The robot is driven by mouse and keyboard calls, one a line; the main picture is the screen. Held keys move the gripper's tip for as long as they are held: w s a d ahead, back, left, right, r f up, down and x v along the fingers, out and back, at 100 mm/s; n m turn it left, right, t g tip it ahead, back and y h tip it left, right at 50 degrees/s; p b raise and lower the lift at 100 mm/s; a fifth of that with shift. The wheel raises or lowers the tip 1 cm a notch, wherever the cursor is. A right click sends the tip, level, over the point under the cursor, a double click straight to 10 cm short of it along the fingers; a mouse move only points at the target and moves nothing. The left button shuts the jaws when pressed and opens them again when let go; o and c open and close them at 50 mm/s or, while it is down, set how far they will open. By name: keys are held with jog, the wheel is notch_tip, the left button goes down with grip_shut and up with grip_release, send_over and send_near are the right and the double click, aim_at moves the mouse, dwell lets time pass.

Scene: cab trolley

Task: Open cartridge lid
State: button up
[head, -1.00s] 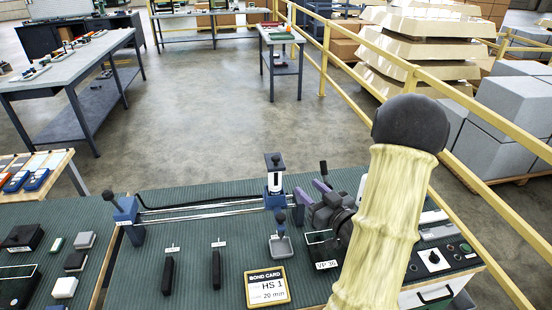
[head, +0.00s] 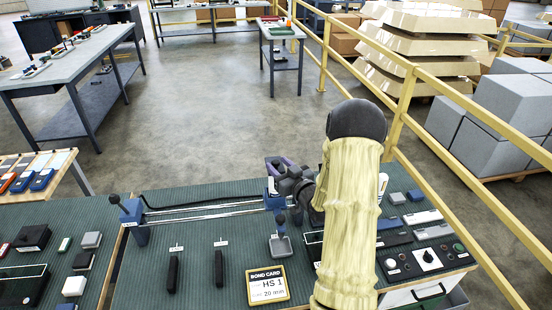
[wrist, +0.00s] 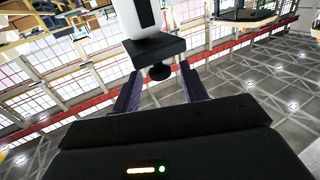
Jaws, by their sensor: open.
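The cartridge (wrist: 145,20) is a white body with a dark stripe. Its dark square lid (wrist: 154,50) with a small round knob (wrist: 159,72) shows in the wrist view. My gripper (wrist: 160,78) is open, its two purple fingers either side of the knob; I cannot tell whether they touch it. In the head view my gripper (head: 281,166) is at the top of the cartridge, by the right end of the rail (head: 205,210). My gripper and wrist hide most of the cartridge there.
A bond card (head: 267,286) reading "HS 1, 20 min" stands at the front. A small grey scoop-like tray (head: 281,247) is below the cartridge. Two black handles (head: 219,270) lie to the left. A control panel (head: 428,258) is at right, beside a yellow railing (head: 480,240).

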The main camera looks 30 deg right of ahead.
jog(key=shift+w+a, duration=0.15)
jog(key=shift+w, duration=1.05)
jog(key=shift+c, duration=0.2)
grip_shut()
